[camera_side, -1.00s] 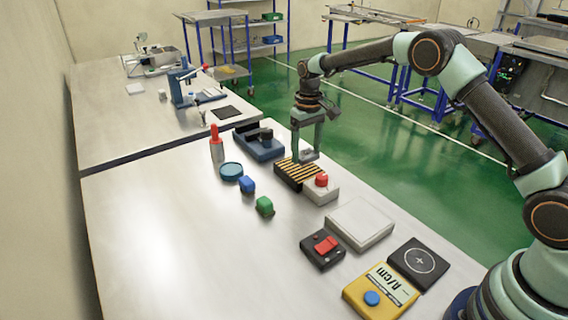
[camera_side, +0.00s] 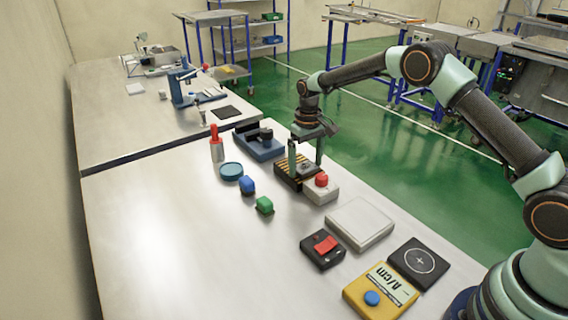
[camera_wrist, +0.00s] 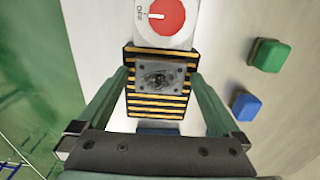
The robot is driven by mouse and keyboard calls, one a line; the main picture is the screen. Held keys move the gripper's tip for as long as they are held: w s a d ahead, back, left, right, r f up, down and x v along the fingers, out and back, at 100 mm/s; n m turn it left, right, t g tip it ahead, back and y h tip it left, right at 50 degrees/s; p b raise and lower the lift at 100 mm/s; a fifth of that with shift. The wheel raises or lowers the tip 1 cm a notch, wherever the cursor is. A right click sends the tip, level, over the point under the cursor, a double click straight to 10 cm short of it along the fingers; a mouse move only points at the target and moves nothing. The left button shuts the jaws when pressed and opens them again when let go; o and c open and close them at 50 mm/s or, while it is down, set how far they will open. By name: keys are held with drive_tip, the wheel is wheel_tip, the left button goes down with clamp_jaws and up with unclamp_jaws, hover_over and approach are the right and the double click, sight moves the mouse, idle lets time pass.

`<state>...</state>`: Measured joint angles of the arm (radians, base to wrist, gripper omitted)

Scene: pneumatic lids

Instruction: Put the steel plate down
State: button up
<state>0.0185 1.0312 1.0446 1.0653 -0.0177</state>
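The steel plate (camera_wrist: 158,77) is a small grey square with a dark, mottled middle and small marks at its corners. It lies over the black-and-yellow striped block (camera_wrist: 157,106) in the wrist view, and appears to rest on it. In the side view the striped block (camera_side: 284,178) is partly hidden by my gripper. My gripper (camera_side: 306,172) points down over the block with its fingers spread. In the wrist view my gripper (camera_wrist: 160,77) has one finger on each side of the plate, with a visible gap on both sides.
A white box with a red knob (camera_side: 321,188) adjoins the striped block. A blue tray (camera_side: 262,148) stands behind it. Green (camera_side: 264,205) and blue (camera_side: 247,184) blocks lie to the left. A white pad (camera_side: 359,223) lies nearer. The table's left front is clear.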

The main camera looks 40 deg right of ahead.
sight(306, 167)
drive_tip(key=s+r+t, duration=0.1)
drive_tip(key=s+r, duration=0.1)
drive_tip(key=r, duration=0.8)
drive_tip(key=s+r, duration=0.3)
drive_tip(key=r, duration=0.7)
drive_tip(key=s+r+t, duration=0.3)
drive_tip(key=s+r, duration=0.2)
drive_tip(key=s, duration=0.8)
drive_tip(key=s+a+f+t, duration=0.1)
drive_tip(key=s+f, duration=0.2)
drive_tip(key=s, duration=0.5)
drive_tip(key=shift+s+f+t, duration=0.2)
drive_tip(key=shift+f+t, duration=0.1)
drive_tip(key=shift+f, duration=0.05)
